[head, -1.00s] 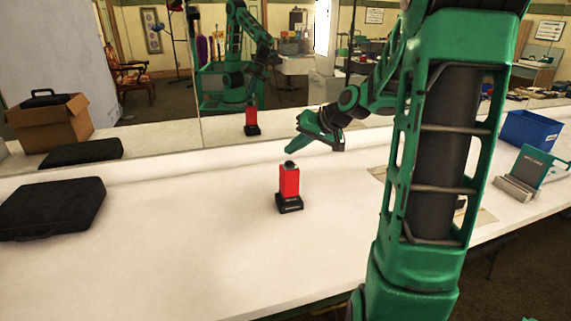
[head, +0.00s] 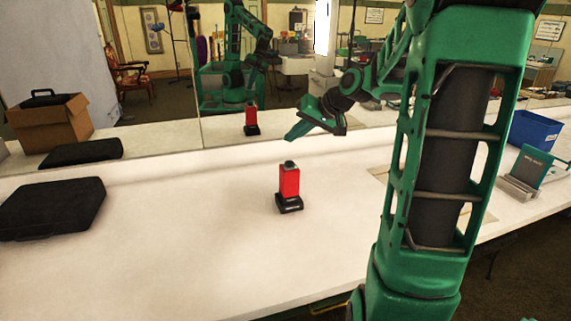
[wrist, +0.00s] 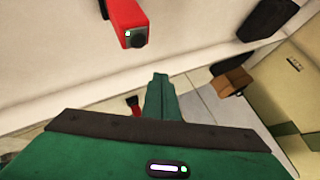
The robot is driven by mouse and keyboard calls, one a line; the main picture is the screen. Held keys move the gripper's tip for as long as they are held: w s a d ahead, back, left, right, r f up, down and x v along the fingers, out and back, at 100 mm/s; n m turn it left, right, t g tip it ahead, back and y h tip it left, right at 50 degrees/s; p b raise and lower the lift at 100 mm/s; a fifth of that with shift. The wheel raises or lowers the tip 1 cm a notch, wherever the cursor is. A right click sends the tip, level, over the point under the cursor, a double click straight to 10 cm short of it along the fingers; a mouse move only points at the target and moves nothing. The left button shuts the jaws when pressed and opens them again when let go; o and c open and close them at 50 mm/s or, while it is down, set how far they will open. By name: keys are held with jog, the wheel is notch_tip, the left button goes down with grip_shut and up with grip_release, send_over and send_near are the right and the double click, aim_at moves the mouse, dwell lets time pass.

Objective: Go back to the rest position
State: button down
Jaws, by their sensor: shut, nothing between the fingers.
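My gripper (head: 290,137) is in the upper middle of the head view, above the back part of the white table (head: 170,265). It is shut and empty, with its fingers pointing down and left. In the wrist view its shut fingers (wrist: 160,98) stick out from the green housing. A red block-shaped object (head: 289,180) with a dark top stands upright on a black base (head: 289,203) on the table. My gripper is apart from it, above and behind it. The red object also shows at the top of the wrist view (wrist: 121,14).
A black case (head: 52,207) lies at the left of the table. A blue bin (head: 533,130) and a green-and-grey device (head: 528,172) stand at the right. A mirror behind the table reflects the red object (head: 251,118), a cardboard box (head: 52,122) and my arm. The table's front middle is clear.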

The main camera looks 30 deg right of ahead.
jog(key=shift+s, duration=0.15)
jog(key=s+a+f+g+h, duration=0.1)
jog(key=s+a+f+g, duration=0.1)
jog(key=s, duration=0.9)
jog(key=s+a+f+m+g+h, duration=0.1)
jog(key=s+a+f+g, duration=0.1)
jog(key=s, duration=1)
jog(key=s+a+f+g+h, duration=0.1)
jog(key=s+f+g, duration=0.3)
jog(key=s, duration=0.7)
jog(key=shift+s+a+g, duration=0.35)
jog(key=shift+a+g, duration=0.05)
jog(key=shift+a, duration=0.15)
